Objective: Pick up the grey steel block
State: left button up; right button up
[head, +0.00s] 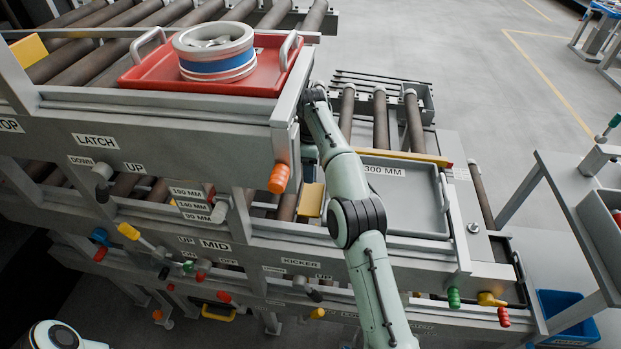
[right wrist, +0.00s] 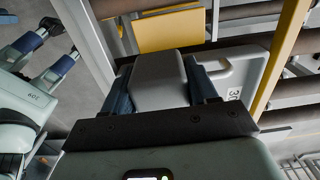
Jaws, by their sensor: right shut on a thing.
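The grey steel block (right wrist: 160,82) is a smooth, rounded grey piece in the right wrist view. My right gripper (right wrist: 158,64) is shut on it, with one dark blue finger on each side. A grey tray (right wrist: 236,72) marked "30" shows behind the block; I cannot tell whether the block touches it. In the head view my right arm reaches up to the rack and its gripper is hidden, as is the block. My left gripper (right wrist: 60,42) shows at the left of the right wrist view, its fingers apart and nothing between them.
In the head view a red tray (head: 128,82) holding a wheel (head: 216,52) stands on the upper rollers, left of my right arm. The grey tray marked "300 MM" (head: 415,222) lies right of the arm. Levers and coloured handles stick out of the frame's front.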

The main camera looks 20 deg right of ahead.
pick_arm(q)
jog(key=shift+g, duration=0.3)
jog(key=s+f+b, duration=0.2)
jog(key=s+f, duration=0.2)
jog(key=shift+s+b, duration=0.15)
jog(key=shift+b, duration=0.2)
pick_arm(e)
jog(key=s+d, duration=1)
jog(key=d, duration=0.5)
jog(key=shift+f, duration=0.1)
pick_arm(q)
jog(key=shift+s, duration=0.15)
pick_arm(e)
jog(key=shift+s, duration=0.1)
